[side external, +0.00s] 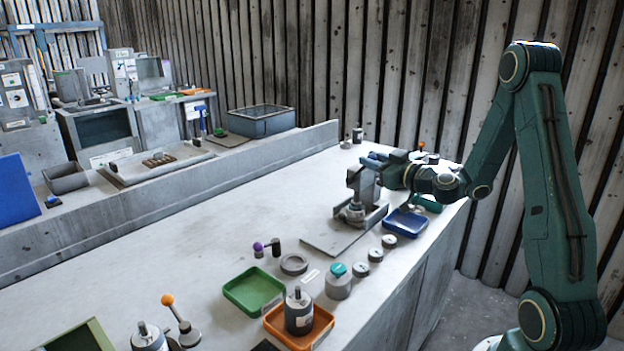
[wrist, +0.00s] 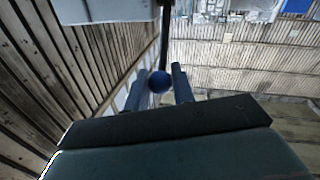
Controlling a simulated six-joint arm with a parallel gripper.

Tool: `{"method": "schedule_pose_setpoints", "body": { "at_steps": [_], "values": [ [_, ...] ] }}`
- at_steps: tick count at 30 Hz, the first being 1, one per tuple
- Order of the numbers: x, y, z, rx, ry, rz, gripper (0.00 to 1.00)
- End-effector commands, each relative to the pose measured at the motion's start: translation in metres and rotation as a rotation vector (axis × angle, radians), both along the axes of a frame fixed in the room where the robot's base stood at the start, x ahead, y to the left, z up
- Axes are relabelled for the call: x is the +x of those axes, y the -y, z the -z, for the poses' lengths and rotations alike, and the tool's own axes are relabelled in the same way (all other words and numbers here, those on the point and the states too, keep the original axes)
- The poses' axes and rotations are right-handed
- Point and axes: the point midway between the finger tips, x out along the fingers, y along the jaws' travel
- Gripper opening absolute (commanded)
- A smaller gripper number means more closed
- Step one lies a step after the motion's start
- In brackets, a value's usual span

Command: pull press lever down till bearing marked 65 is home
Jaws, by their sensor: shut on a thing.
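The press (side external: 362,192) stands upright near the far right end of the bench, with a round part low on its base. My gripper (side external: 374,162) is beside the press head and partly covers it. In the wrist view a blue ball knob (wrist: 160,82) on a dark rod, the press lever (wrist: 165,42), sits between the two fingers of my gripper (wrist: 159,84), which is shut on it. A grey block of the press (wrist: 108,9) shows at the top of that view. I cannot make out a bearing marked 65 or how deep it sits.
A blue tray (side external: 405,223) and several small round parts lie in front of the press. A green tray (side external: 254,290) and an orange tray (side external: 299,326) are nearer the camera. A low ledge (side external: 200,190) runs along the left. The middle left of the bench is clear.

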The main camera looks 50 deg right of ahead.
Motion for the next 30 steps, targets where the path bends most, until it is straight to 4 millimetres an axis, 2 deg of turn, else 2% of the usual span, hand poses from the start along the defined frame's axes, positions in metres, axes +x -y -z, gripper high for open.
{"method": "schedule_pose_setpoints", "body": {
  "at_steps": [1, 9, 28, 29, 30],
  "values": [
    [-0.005, 0.001, 0.009, 0.005, -0.016, 0.005, 0.00],
    [-0.015, 0.001, 0.021, 0.004, -0.017, 0.004, 0.00],
    [-0.017, 0.000, 0.025, 0.003, -0.017, 0.002, 0.00],
    [-0.017, 0.000, 0.025, 0.003, -0.017, 0.002, 0.29],
    [-0.017, 0.000, 0.025, 0.003, -0.016, 0.002, 0.37]
  ]
}}
